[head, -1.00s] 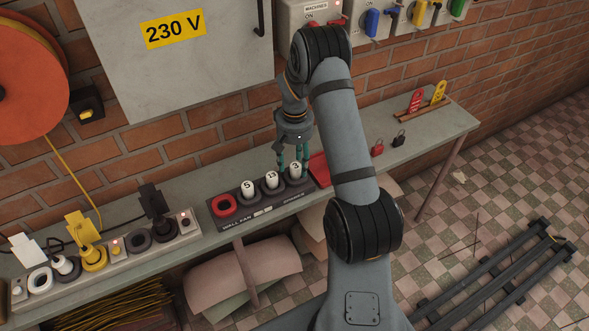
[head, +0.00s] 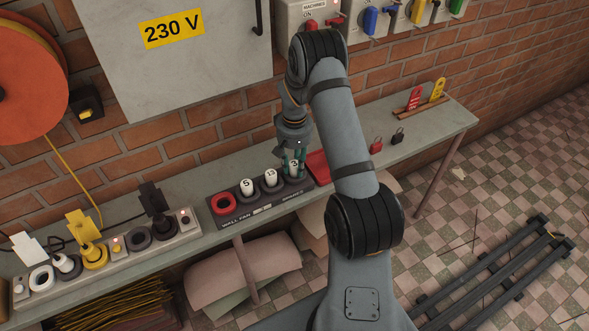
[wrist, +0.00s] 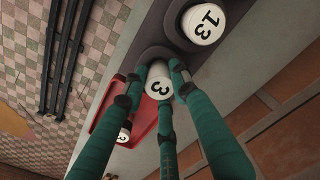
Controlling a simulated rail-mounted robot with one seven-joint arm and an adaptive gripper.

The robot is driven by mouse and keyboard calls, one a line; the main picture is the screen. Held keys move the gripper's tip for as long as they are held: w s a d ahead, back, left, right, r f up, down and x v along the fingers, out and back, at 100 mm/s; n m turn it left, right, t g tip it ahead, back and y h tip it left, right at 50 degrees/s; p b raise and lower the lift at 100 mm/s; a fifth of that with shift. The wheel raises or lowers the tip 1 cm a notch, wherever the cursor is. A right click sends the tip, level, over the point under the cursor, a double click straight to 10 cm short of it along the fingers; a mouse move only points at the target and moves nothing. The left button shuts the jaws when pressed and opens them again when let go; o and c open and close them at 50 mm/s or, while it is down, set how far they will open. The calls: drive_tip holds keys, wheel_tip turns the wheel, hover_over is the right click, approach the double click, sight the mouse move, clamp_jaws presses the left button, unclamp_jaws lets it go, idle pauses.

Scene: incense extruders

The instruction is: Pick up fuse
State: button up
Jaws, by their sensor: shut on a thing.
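A dark fuse holder (head: 262,210) lies on the bench with a red ring (head: 223,203) at its left end. White fuses marked 5 (head: 247,187), 13 (head: 271,178) and 3 (head: 294,171) stand in it. My gripper (head: 294,157) is low over the right end, its green fingers shut on the fuse marked 3. In the wrist view, my gripper's three fingers (wrist: 158,88) surround the fuse marked 3 (wrist: 159,86), still at its socket. The fuse marked 13 (wrist: 203,22) stands beside it, apart from the fingers.
A red tray (head: 318,164) is right of the holder; the wrist view shows another numbered white fuse (wrist: 124,131) there. Red (head: 376,144) and black (head: 397,136) padlocks lie farther right. A power strip with plugs (head: 110,255) is at the left.

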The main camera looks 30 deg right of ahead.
drive_tip(key=c, duration=0.4)
drive_tip(key=shift+r, duration=0.1)
drive_tip(key=shift+c, duration=0.2)
